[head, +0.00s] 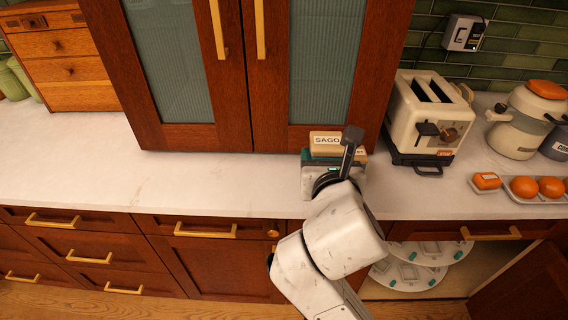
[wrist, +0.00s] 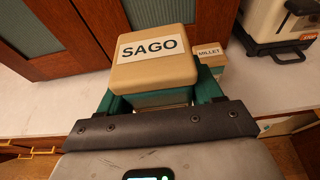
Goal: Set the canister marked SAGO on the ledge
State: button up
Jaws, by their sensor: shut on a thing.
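The SAGO canister (head: 324,139) is a cream, box-like container with a white label. In the wrist view the SAGO canister (wrist: 155,72) fills the upper middle, its lettering upright. My gripper (wrist: 158,96) is shut on it, with a teal finger on each side. In the head view my gripper (head: 325,157) is over the counter, in front of the right cabinet door. The canister's underside and its height above the counter are hidden. I cannot tell which surface is the ledge.
A MILLET canister (wrist: 209,56) stands just behind, to the right. A cream toaster (head: 430,115) is right of my gripper, with a jar (head: 525,120) and a tray of orange fruit (head: 530,197) beyond. The white counter (head: 110,165) is clear to the left. Tall cabinets (head: 262,135) rise behind.

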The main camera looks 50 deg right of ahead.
jog(key=shift+w+d+r, duration=0.1)
jog(key=shift+d+r, duration=0.1)
jog(key=w+d+f, duration=0.1)
jog(key=w+f, duration=0.2)
jog(key=w, duration=0.1)
jog(key=w+d+f+b, duration=0.1)
jog(key=w+f, duration=0.2)
jog(key=w, duration=0.1)
jog(key=w+d+f+b, duration=0.1)
jog(key=w+f, duration=0.3)
jog(key=w, duration=0.1)
jog(key=shift+w+d, duration=0.1)
jog(key=shift+d, duration=0.2)
jog(key=shift+f, duration=1.4)
jog(key=shift+f, duration=0.15)
jog(key=o, duration=1.2)
jog(key=shift+o, duration=0.2)
